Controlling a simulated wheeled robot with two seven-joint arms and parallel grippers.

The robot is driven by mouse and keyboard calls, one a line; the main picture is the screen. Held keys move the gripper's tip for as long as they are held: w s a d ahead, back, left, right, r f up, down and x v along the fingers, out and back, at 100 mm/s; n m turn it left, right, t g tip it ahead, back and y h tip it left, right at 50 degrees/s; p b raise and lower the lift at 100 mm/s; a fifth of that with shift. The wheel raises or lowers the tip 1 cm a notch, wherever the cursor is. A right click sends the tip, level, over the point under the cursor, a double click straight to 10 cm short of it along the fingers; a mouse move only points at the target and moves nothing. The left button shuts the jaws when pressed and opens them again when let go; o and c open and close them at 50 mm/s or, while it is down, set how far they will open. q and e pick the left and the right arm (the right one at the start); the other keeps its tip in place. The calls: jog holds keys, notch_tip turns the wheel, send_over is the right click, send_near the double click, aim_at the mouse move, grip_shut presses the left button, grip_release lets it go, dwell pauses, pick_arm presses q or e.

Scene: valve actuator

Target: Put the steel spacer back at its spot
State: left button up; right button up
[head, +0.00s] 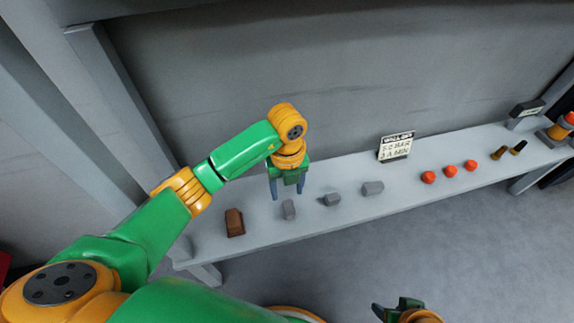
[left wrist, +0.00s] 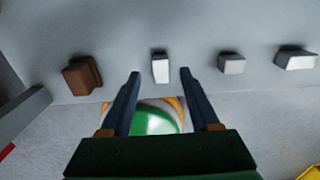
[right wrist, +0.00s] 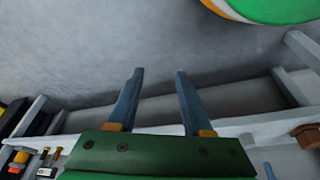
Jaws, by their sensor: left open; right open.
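Three small grey blocks stand in a row on the long grey bench (head: 245,254): a narrow one (head: 289,210), a middle one (head: 330,199) and a wider one (head: 372,188). I cannot tell for sure which is the steel spacer. My left gripper (head: 287,191) is open and empty, pointing down above the narrow block. In the left wrist view that block (left wrist: 160,68) shows between the fingertips, with no contact visible. My right gripper (right wrist: 159,72) is open and empty, low and away from the bench front; no block is between its fingers.
A brown block (head: 234,222) stands left of the grey blocks. Several orange pieces (head: 450,171) and two dark-and-brass pieces (head: 508,149) stand to the right. A sign (head: 397,146) stands at the back edge by the wall. Bench surface between the items is clear.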

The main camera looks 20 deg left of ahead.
aim_at(287, 202)
pick_arm(q)
notch_tip(287, 202, up, 8)
jog(key=p, duration=0.2)
jog(key=shift+f+p, duration=0.25)
jog(key=shift+p, duration=0.05)
pick_arm(e)
notch_tip(287, 202, down, 7)
jog(key=shift+g, duration=0.4)
jog(key=shift+s+d+r, duration=0.1)
